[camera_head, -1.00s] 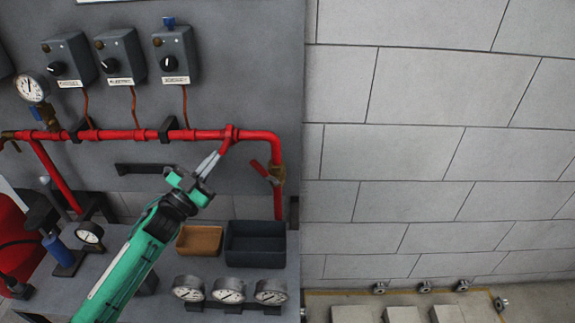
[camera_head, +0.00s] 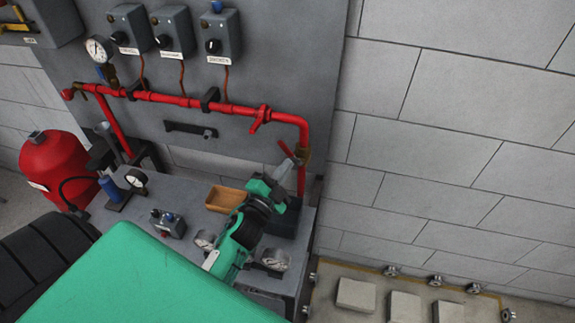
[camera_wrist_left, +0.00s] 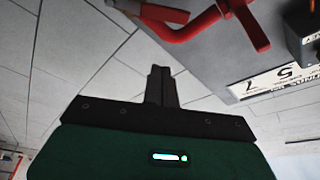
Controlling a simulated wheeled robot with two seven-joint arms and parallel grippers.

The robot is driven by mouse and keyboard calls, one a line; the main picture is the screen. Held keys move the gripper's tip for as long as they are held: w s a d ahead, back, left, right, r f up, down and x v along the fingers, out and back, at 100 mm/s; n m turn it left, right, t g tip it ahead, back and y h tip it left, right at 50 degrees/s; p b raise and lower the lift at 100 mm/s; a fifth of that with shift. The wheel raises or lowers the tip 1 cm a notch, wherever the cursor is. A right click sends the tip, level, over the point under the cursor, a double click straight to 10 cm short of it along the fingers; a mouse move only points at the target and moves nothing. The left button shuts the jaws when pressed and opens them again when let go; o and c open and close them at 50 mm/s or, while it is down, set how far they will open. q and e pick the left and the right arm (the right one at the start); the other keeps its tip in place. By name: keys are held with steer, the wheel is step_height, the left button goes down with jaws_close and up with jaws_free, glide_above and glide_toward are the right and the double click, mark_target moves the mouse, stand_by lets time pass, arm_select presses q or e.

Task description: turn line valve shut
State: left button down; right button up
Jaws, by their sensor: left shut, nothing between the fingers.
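The line valve shows in the head view as a brass body (camera_head: 305,154) on the short downward leg of the red pipe. Its red lever (camera_head: 285,148) slants up and left from the body, out of line with the pipe. My left gripper (camera_head: 286,164) is shut and empty, its grey fingertips close to the lever's lower part and the valve body. I cannot tell if they touch. In the left wrist view the shut fingers (camera_wrist_left: 160,84) point up toward the red pipe (camera_wrist_left: 190,28), apart from it in the picture. My right gripper is not in view.
A red fitting (camera_head: 260,118) sits on the pipe left of its bend. Switch boxes (camera_head: 218,34) hang above. The bench holds an orange tray (camera_head: 224,198), a dark tray (camera_head: 285,222) partly hidden by my arm, and gauges (camera_head: 275,259). A block wall (camera_head: 450,120) stands at right.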

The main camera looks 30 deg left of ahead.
mark_target(287, 152)
arm_select(q)
steer(key=w+p, duration=0.1)
steer(key=w, duration=0.1)
steer(key=w+a+p, duration=0.1)
steer(key=w, duration=0.1)
steer(key=w+a+p, duration=0.1)
steer(key=w, duration=0.1)
steer(key=shift+w+a+f+p, duration=0.1)
steer(key=shift+w+a+p, duration=0.15)
steer(key=shift+p, duration=0.1)
steer(key=shift+a+f, duration=0.15)
steer(key=shift+f, duration=0.1)
steer(key=shift+s, duration=0.1)
